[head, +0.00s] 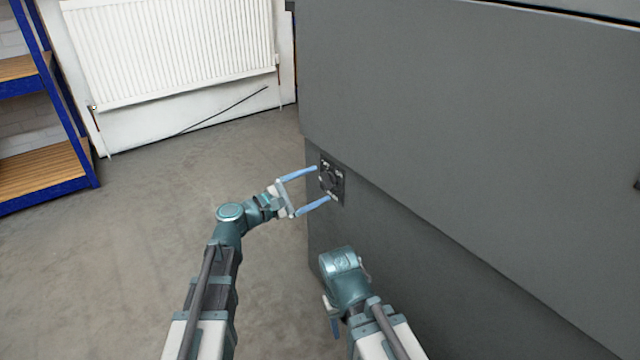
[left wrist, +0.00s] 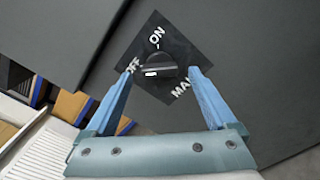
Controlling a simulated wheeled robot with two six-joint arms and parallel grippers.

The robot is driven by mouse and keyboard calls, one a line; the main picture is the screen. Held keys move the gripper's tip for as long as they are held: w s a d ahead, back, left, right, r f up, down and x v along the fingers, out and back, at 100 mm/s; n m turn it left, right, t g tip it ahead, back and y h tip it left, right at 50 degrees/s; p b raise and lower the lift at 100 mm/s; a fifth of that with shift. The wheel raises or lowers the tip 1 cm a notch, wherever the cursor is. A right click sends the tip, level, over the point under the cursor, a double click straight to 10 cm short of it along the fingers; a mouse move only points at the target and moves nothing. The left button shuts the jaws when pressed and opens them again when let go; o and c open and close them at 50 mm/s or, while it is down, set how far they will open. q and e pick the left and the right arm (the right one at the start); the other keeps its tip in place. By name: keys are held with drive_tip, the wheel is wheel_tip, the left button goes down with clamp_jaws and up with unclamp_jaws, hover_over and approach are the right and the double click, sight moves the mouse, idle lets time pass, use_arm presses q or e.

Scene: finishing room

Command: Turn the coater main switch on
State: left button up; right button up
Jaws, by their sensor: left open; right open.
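The coater main switch is a black square plate (head: 338,172) with a dark rotary knob (left wrist: 158,66) on the machine's grey side. In the left wrist view the plate bears white ON, OFF and MAIN lettering. A white mark on the knob lies on its left half, the side towards OFF. My left gripper (head: 321,183) is open, its blue fingers pointing at the plate on either side of the knob; it also shows in the left wrist view (left wrist: 160,84). I cannot tell whether they touch it. My right gripper (head: 334,318) is low beside the machine, mostly hidden by its own wrist.
The large grey machine (head: 470,110) fills the right side, its upper part overhanging the lower panel. A white radiator (head: 170,45) is on the back wall. A blue shelf unit with wooden boards (head: 40,170) stands at the left. The floor (head: 130,250) between is clear.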

sight(327, 180)
use_arm(q)
drive_tip(key=shift+x, duration=1.1)
drive_tip(key=shift+c, duration=0.3)
drive_tip(key=c, duration=1.3)
